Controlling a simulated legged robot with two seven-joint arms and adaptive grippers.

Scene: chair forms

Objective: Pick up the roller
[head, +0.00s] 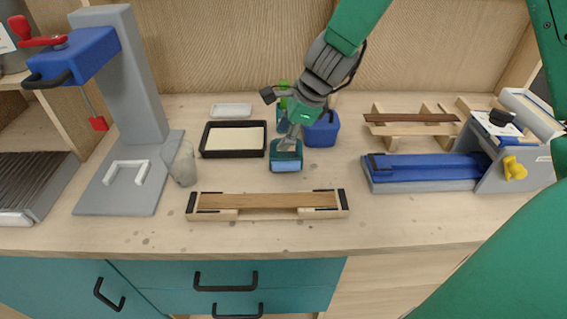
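My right gripper (290,138) reaches down from the top of the head view, with its narrow grey fingertips over a small teal container (286,168) with a light blue front. The fingertips overlap the container's upper part; I cannot tell whether they touch it or grip anything. I cannot clearly make out a roller. A bright green piece (283,88) shows behind the gripper, mostly hidden by it. A blue tub (321,132) stands just right of the gripper. My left gripper is not in view.
A black-rimmed tray (206,153) with a cream inside lies left of the gripper. A clear cup (184,166) stands beside the grey press (140,75). A wooden form (265,201) lies in front; a blue-and-grey fixture (425,170) stands right. The front bench strip is clear.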

